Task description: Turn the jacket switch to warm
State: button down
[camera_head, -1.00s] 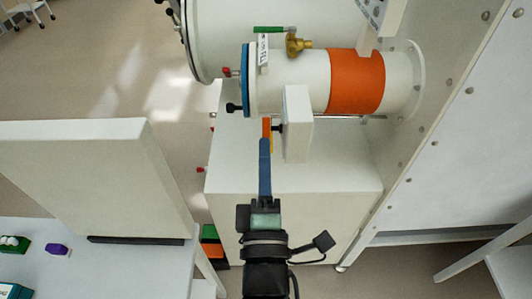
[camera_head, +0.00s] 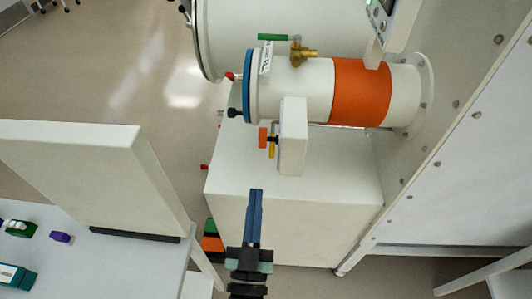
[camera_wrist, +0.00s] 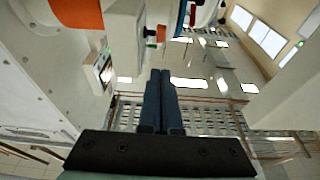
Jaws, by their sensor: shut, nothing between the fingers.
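A white box (camera_head: 293,138) stands below the orange jacket (camera_head: 360,92) on the white cylinder. On its left face is a switch (camera_head: 263,138) with an orange tab, a black stem and a yellow piece below. Its marks are too small to read. In the wrist view the box (camera_wrist: 125,22) is at the top, with the orange tab (camera_wrist: 161,34) beside it. My gripper (camera_head: 256,191) has its blue fingers together and empty, apart from the switch and nearer to me. The closed fingers also show in the wrist view (camera_wrist: 160,73).
A brass valve with a green handle (camera_head: 273,37) sits above the cylinder. A black knob (camera_head: 234,112) sticks out at its left end. A white cabinet (camera_head: 240,180) lies below. A white panel (camera_head: 90,185) stands at left on a table with small coloured items.

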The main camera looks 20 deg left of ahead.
aim_at(263, 142)
jog(key=shift+w+a+p, duration=0.5)
jog(key=shift+w, duration=1.25)
jog(key=shift+w+a+p, duration=0.45)
jog(key=shift+w, duration=1.25)
jog(key=shift+w+a+p, duration=0.5)
jog(key=shift+w, duration=1.25)
jog(key=shift+f+b, duration=0.15)
jog(key=shift+b, duration=0.2)
